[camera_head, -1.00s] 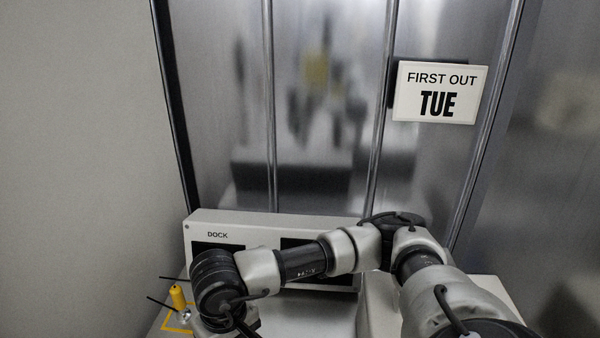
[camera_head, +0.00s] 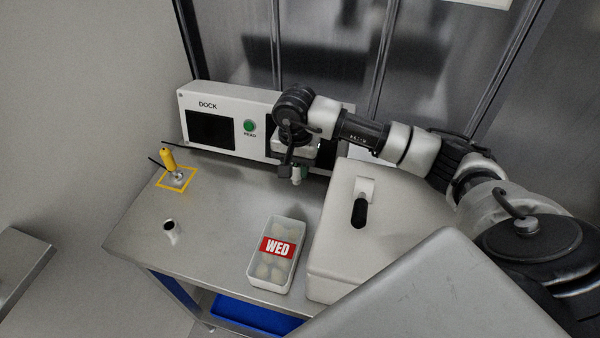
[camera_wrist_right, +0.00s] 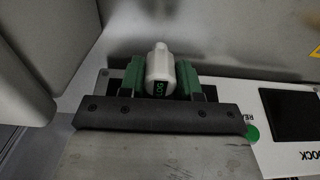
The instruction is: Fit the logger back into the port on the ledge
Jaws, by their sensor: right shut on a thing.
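My right gripper (camera_head: 298,173) is in front of the dock's right screen, above the steel worktop. The logger shows only as a small white and green bit in the head view. A short white tube with a dark opening (camera_head: 170,230) stands on the worktop at the left; I cannot tell whether it is the port. My left gripper is not in view.
The white dock (camera_head: 222,100) stands at the back with a green button (camera_head: 249,126). A yellow-topped piece (camera_head: 168,158) stands inside a yellow square. A clear WED box (camera_head: 289,284) and a white box with a black handle (camera_head: 325,270) stand right. The worktop (camera_head: 215,210) is clear mid-left.

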